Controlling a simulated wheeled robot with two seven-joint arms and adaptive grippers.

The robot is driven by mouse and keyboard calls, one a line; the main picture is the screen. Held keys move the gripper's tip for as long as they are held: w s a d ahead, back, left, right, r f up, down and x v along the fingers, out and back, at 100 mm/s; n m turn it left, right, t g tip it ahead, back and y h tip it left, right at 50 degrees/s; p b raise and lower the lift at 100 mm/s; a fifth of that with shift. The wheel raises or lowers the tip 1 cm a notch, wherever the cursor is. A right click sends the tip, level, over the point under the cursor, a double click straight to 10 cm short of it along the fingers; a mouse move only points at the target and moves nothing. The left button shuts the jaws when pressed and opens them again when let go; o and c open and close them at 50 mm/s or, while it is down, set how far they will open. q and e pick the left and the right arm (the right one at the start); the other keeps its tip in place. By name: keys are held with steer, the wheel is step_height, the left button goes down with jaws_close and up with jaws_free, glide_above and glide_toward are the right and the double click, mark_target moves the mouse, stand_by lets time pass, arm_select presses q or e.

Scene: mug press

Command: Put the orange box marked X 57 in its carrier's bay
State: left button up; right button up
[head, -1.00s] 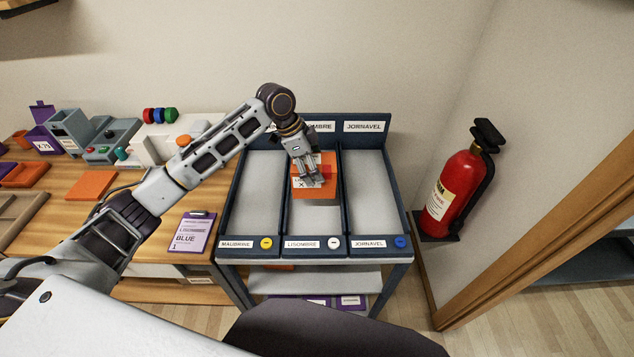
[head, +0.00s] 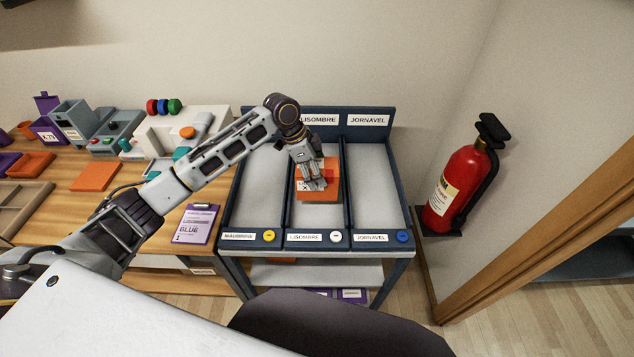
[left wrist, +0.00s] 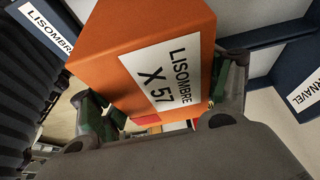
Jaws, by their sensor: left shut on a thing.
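The orange box (head: 319,190) is in the middle bay, labelled LISOMBRE, of the dark blue carrier rack (head: 308,250). In the left wrist view the orange box (left wrist: 140,40) carries a white label (left wrist: 165,80) reading LISOMBRE X 57. My left gripper (head: 314,184) is over the box in the head view. In the left wrist view my left gripper (left wrist: 160,105) has a finger on each side of the box and is shut on it. Whether the box touches the bay floor (head: 318,217) is hard to tell. My right gripper is not in view.
The MAUBRINE bay (head: 256,195) on the left and the JORNAVEL bay (head: 374,195) on the right look empty. A purple clipboard (head: 195,224) reading BLUE lies on the wooden bench. A red fire extinguisher (head: 455,188) hangs to the right of the rack.

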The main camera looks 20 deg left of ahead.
arm_select(q)
steer(key=shift+f, duration=0.2)
steer(key=shift+f, duration=2.45)
steer(key=o, duration=1.2)
steer(key=shift+f, duration=0.1)
steer(key=shift+o, duration=0.2)
steer(key=v, duration=1.2)
steer(key=shift+s, duration=0.1)
